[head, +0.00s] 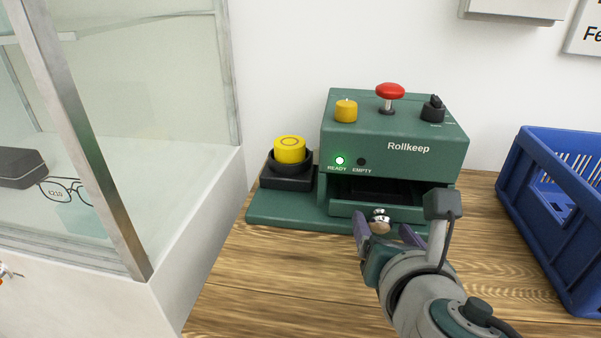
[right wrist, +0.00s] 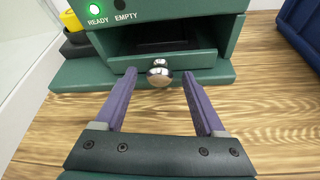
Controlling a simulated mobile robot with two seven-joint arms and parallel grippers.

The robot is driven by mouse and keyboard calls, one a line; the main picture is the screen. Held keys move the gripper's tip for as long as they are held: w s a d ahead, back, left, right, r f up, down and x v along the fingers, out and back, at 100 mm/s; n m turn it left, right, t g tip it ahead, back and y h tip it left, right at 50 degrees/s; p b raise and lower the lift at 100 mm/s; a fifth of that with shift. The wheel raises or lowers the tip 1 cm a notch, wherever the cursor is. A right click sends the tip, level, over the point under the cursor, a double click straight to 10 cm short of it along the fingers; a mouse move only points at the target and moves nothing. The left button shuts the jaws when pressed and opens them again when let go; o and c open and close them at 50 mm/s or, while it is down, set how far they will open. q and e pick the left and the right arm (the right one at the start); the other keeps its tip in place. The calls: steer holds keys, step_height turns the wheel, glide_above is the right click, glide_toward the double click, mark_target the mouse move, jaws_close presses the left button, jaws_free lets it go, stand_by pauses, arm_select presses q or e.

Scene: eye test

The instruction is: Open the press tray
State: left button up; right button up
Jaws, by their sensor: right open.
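The green press (head: 392,140), marked Rollkeep, stands on the wooden counter. Its READY light (head: 340,160) glows green, and the EMPTY light (head: 361,161) is dark. The press tray (head: 345,209) is a low green drawer at the front, with a dark cavity showing above its front wall. A round metal knob (head: 380,222) sits on the tray front; it also shows in the right wrist view (right wrist: 158,73). My right gripper (head: 388,229) is open, its purple fingers on either side of the knob with gaps between. In the right wrist view the fingertips (right wrist: 158,75) look apart from it.
A yellow button (head: 290,149) on a black base stands left of the press. A blue crate (head: 560,220) stands right; a glass display case (head: 130,120) stands left. Counter front is clear.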

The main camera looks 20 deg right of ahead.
jaws_close()
stand_by(0.5)
stand_by(0.8)
